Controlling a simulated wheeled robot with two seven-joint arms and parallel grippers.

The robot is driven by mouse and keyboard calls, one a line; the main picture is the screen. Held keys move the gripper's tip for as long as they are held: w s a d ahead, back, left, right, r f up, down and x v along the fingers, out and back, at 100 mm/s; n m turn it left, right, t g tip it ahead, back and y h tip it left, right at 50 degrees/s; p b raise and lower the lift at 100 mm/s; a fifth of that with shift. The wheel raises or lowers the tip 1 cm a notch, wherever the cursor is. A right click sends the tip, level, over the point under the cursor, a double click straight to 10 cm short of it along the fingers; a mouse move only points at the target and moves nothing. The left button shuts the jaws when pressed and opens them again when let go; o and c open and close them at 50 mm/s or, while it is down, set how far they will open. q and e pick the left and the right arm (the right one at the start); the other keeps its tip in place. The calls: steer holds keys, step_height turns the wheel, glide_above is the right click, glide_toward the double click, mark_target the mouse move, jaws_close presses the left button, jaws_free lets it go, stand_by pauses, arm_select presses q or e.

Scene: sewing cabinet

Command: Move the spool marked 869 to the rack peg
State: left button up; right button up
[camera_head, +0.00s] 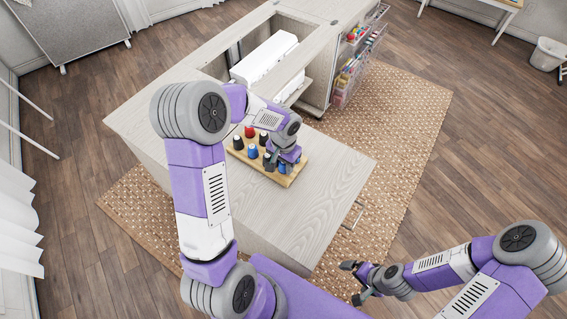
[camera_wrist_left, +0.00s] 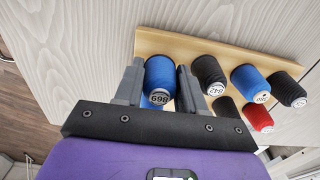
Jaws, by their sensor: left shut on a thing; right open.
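The spool marked 869 (camera_wrist_left: 160,80) is blue and sits between the fingers of my left gripper (camera_wrist_left: 158,88), which is shut on it. In the left wrist view the spool is over the left end of the wooden rack (camera_wrist_left: 230,55). I cannot tell whether it rests on a peg. In the head view my left gripper (camera_head: 282,160) is over the near right part of the rack (camera_head: 290,178) and hides that spool for the most part. My right gripper (camera_head: 350,282) is open and empty, off the table at the lower right.
Other spools stand on the rack: a black one marked 842 (camera_wrist_left: 209,76), a blue one (camera_wrist_left: 250,82), a red one (camera_wrist_left: 258,117) and several dark ones. A white machine (camera_head: 265,60) lies behind. The tabletop (camera_head: 330,180) right of the rack is clear.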

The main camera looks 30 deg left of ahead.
arm_select(q)
steer(key=shift+f, duration=0.25)
steer(key=o, duration=1.1)
step_height(320, 180, up, 8)
steer(key=p, duration=0.1)
steer(key=shift+f+p, duration=0.2)
steer(key=shift+p, duration=0.2)
